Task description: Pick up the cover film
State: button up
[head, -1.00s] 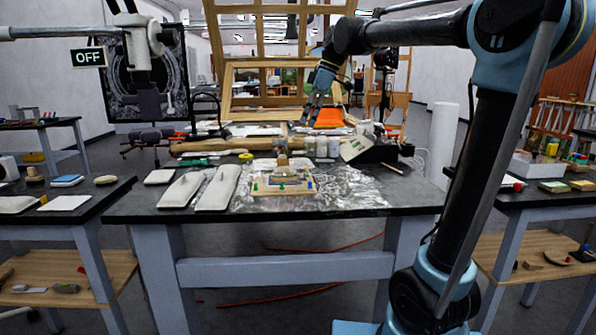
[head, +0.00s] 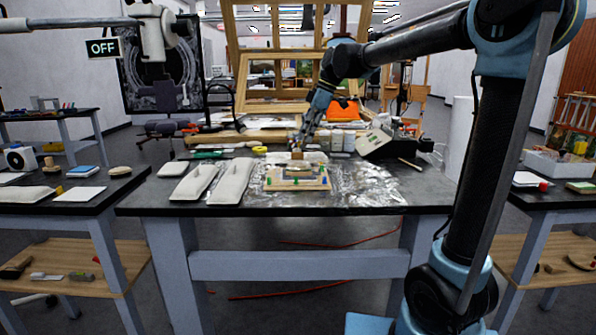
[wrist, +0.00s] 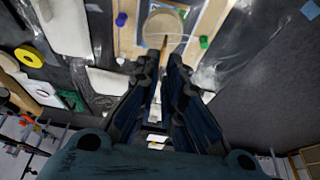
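The likely cover film (head: 365,185) is a clear, shiny, crinkled sheet spread flat on the dark table, around and to the right of a light wooden board (head: 296,185). It also shows in the wrist view (wrist: 215,72). Its far edge is hard to make out. My gripper (head: 298,149) points down over the back of the board. In the wrist view, my fingertips (wrist: 164,60) are close together, with a narrow brown piece (wrist: 164,45) at or between them, in front of a round tan disc (wrist: 165,22). I cannot tell whether they grip it.
Green and blue pegs stand on the board. Two long pale padded pieces (head: 233,181) lie left of it. A yellow ring (head: 260,150), jars (head: 336,143) and a dark box with a pale panel (head: 375,145) stand behind. The table's front edge is mostly clear.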

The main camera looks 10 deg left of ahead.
aim_at(297, 166)
jog(key=shift+x, duration=3.15)
jog(key=shift+d, duration=0.15)
grip_shut()
